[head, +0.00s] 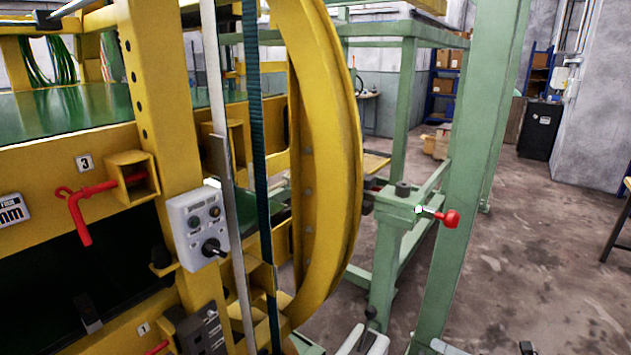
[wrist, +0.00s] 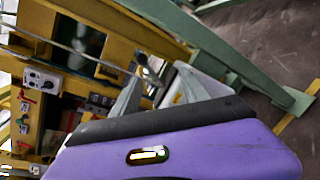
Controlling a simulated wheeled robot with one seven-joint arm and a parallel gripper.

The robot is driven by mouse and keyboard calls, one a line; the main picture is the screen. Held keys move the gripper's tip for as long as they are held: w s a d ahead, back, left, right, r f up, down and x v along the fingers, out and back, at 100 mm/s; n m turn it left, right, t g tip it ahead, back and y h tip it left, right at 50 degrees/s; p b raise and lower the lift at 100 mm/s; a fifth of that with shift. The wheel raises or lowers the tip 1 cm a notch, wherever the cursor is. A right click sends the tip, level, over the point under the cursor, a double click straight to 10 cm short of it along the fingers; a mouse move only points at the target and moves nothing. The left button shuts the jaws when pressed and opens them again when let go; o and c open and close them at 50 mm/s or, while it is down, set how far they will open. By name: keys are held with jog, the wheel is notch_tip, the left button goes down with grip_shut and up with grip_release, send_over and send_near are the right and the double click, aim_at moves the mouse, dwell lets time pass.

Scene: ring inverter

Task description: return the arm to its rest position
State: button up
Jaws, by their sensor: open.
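My gripper (wrist: 162,90) shows in the wrist view beyond the purple wrist housing. Its two grey fingers stand apart, and I see nothing held between them. The yellow ring inverter (head: 325,150) stands close in front in the head view, with its big curved ring upright. Its yellow frame also shows at the upper left of the wrist view (wrist: 70,25), beyond the fingers. White and grey parts at the bottom edge of the head view are cut off, and I cannot tell whether they are my arm. Most of my arm is out of view.
A control box (head: 198,225) with a black knob and a red handle (head: 78,208) jut from the yellow frame. A green post (head: 470,180) with a red knob (head: 451,218) stands right of the ring. Open concrete floor (head: 560,240) lies further right.

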jog(key=d+f+n+h, duration=0.3)
jog(key=d+h, duration=0.1)
jog(key=d, duration=0.3)
jog(key=d+f+n+h, duration=0.3)
jog(key=d+h, duration=0.1)
jog(key=d, duration=0.2)
jog(key=s+d+f+n+h, duration=0.1)
jog(key=s+d+n+h, duration=0.3)
jog(key=s, duration=0.3)
jog(key=s+d+f+n+h, duration=0.2)
jog(key=s+n+h, duration=0.2)
jog(key=s+n, duration=0.3)
jog(key=s+a+r+n+t+y, duration=0.2)
jog(key=s+a+r+n+t, duration=0.4)
jog(key=s+a+r+n, duration=1.5)
jog(key=s+a+r+g+y, duration=0.1)
jog(key=s+a, duration=0.4)
jog(key=s, duration=0.2)
jog(key=s+a+r+m+g+y, duration=0.1)
jog(key=s+a, duration=0.3)
jog(key=s, duration=0.3)
jog(key=shift+s+a+g+y, duration=0.15)
jog(key=shift+a+g+y, duration=0.15)
jog(key=shift+a, duration=0.05)
